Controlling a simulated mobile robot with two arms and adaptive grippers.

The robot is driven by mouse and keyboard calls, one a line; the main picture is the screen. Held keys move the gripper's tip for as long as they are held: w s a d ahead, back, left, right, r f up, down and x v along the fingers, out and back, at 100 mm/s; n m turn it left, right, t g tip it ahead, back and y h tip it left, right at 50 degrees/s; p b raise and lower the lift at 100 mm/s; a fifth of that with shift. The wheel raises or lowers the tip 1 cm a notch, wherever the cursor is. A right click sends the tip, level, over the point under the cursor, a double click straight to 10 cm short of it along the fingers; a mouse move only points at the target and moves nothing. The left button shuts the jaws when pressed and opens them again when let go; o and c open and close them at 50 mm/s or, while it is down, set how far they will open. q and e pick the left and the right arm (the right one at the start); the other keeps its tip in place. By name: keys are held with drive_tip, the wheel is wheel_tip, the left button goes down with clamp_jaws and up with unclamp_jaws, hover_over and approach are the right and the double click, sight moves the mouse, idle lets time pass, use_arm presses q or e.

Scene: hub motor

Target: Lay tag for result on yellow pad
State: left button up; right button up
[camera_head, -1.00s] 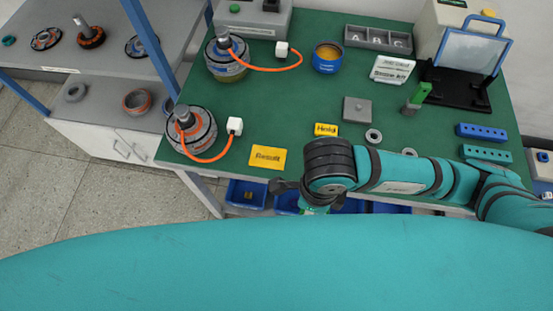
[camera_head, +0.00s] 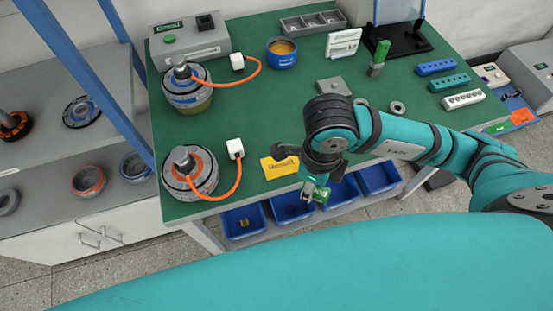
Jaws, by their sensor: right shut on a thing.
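The yellow pad marked Result (camera_head: 276,169) lies flat at the front edge of the green table, left of my right wrist; its right end is partly covered by my arm. My right gripper (camera_head: 311,190) points down just in front of the table edge, below and right of the pad, over the blue bins. It is shut on a small green tag with white on it (camera_head: 322,195), which is apart from the pad in the picture. Its lettering is too small to read. My left gripper is not in view.
Two hub motors (camera_head: 190,172) (camera_head: 186,87) with orange cables stand on the left of the table (camera_head: 235,120). Blue bins (camera_head: 243,222) sit below the front edge. A grey block (camera_head: 334,87), a ring (camera_head: 397,107) and hole racks (camera_head: 447,83) lie behind my right arm.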

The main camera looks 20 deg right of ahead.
drive_tip(key=w+a, duration=0.1)
drive_tip(key=w, duration=0.2)
drive_tip(key=w+a+p, duration=0.1)
drive_tip(key=w, duration=0.2)
drive_tip(key=w+a+p, duration=0.1)
drive_tip(key=w+a, duration=0.1)
drive_tip(key=w, duration=0.2)
drive_tip(key=shift+w+a+f, duration=0.1)
drive_tip(key=shift+f, duration=0.15)
drive_tip(key=shift+w+a+f, duration=0.1)
drive_tip(key=shift+w, duration=0.15)
wheel_tip(320, 180, down, 3)
drive_tip(key=shift+f+p, duration=0.15)
drive_tip(key=shift+p, duration=0.45)
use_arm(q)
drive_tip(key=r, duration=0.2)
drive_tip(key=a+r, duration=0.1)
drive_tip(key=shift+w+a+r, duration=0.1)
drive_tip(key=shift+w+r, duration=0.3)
use_arm(e)
drive_tip(key=shift+f, duration=0.15)
drive_tip(key=shift+f, duration=0.15)
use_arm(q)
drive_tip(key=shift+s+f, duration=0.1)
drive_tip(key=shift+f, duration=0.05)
use_arm(e)
drive_tip(key=o, duration=0.9)
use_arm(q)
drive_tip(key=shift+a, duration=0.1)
